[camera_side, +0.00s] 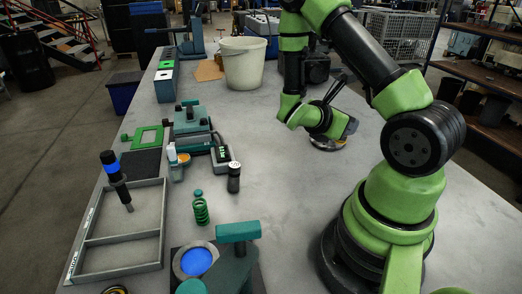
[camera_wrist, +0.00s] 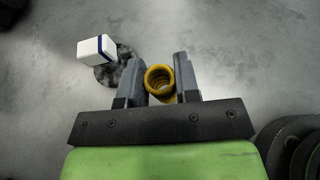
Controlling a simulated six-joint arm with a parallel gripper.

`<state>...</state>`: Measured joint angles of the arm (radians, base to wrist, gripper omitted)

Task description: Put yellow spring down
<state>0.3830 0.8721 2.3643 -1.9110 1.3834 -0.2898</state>
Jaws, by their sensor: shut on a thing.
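The yellow spring (camera_wrist: 160,83) shows in the wrist view as a coiled ring seen end-on between the two grey fingers. My gripper (camera_wrist: 160,74) is shut on it. In the side view my gripper (camera_side: 348,128) is low over the right part of the grey table, close to the base of my arm. The spring cannot be made out clearly there. I cannot tell whether its lower end touches the table.
A white box with a blue stripe (camera_wrist: 92,50) and a dark mottled patch (camera_wrist: 120,68) lie left of the gripper. The table's middle is clear.

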